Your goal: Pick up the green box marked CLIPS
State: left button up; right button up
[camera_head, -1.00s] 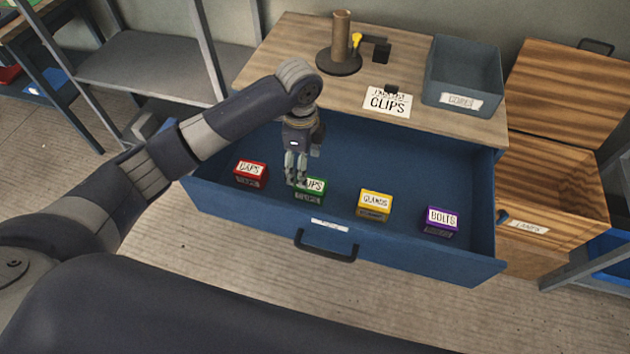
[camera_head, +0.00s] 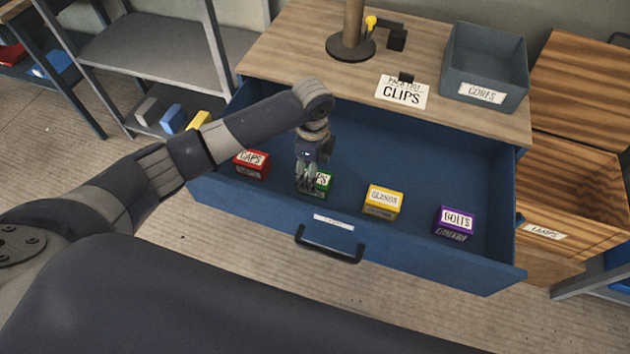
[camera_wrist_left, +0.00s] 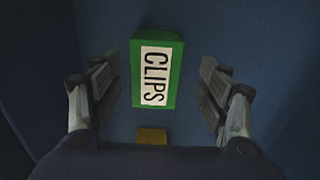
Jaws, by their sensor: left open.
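The green box (camera_head: 322,186) marked CLIPS stands in the open blue drawer, partly hidden behind my left gripper in the head view. In the left wrist view the green box (camera_wrist_left: 157,73) shows whole, with its white CLIPS label facing the camera. My left gripper (camera_head: 308,186) points down at the box from above. In the left wrist view its two fingers (camera_wrist_left: 160,95) are open, one on each side of the box, with gaps between them and the box. I cannot tell how far above it the fingertips are. My right gripper is not in view.
In the drawer (camera_head: 260,207), a red CAPS box (camera_head: 252,164) stands left of the green one. A yellow box (camera_head: 383,201) and a purple BOLTS box (camera_head: 455,222) stand to the right. A CLIPS card (camera_head: 402,92) and a grey bin (camera_head: 485,70) are on the cabinet top.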

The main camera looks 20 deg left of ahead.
pick_arm(q)
jog(key=f, duration=0.3)
jog(key=shift+s+d+f+p, duration=0.35)
jog(key=shift+f, duration=0.6)
jog(key=c, duration=1.3)
